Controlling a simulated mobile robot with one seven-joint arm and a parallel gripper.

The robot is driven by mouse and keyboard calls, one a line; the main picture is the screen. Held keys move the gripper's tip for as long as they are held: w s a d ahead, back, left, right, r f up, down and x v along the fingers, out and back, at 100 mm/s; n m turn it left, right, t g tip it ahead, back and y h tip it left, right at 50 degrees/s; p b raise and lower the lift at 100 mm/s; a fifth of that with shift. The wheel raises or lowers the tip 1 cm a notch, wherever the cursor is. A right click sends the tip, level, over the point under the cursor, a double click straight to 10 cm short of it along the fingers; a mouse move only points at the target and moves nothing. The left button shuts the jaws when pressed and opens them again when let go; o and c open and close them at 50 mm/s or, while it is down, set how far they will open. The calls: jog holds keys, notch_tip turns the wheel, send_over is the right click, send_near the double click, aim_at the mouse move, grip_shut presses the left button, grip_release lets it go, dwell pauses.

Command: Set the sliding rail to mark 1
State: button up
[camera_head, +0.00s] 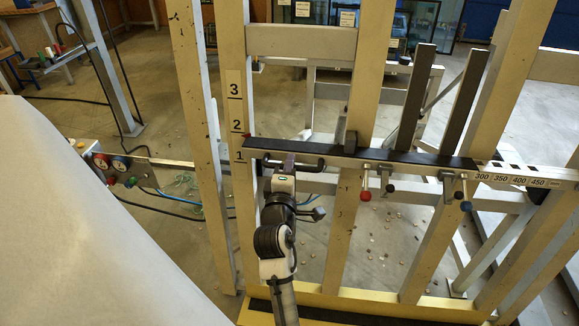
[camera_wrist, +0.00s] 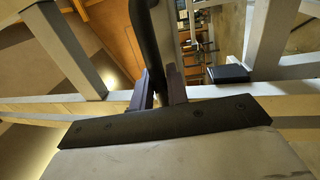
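The sliding rail (camera_head: 375,157) is a long bar with a black top, running across the upright posts. Its left end, with a small red tip, sits beside the white mark strip (camera_head: 234,90), at a height between marks 2 and 1. A black bar handle (camera_head: 312,166) is on the rail's front near its left end; it also shows in the wrist view (camera_wrist: 145,40). My gripper (camera_head: 284,168) is at this handle. In the wrist view its two fingers (camera_wrist: 161,88) are close together on either side of the handle, which appears to fill the gap.
Clamp knobs with red (camera_head: 366,196) and blue (camera_head: 466,205) ends hang below the rail. A number scale (camera_head: 512,181) is at its right. A gauge panel (camera_head: 110,165) is at the left. A large pale surface (camera_head: 80,230) fills the lower left.

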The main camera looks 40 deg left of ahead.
grip_shut()
jog(key=shift+f, duration=0.15)
notch_tip(320, 180, down, 9)
jog(key=s+b, duration=0.1)
jog(key=b, duration=0.5)
jog(key=shift+d, duration=0.35)
jog(key=shift+o, duration=2.1)
grip_release()
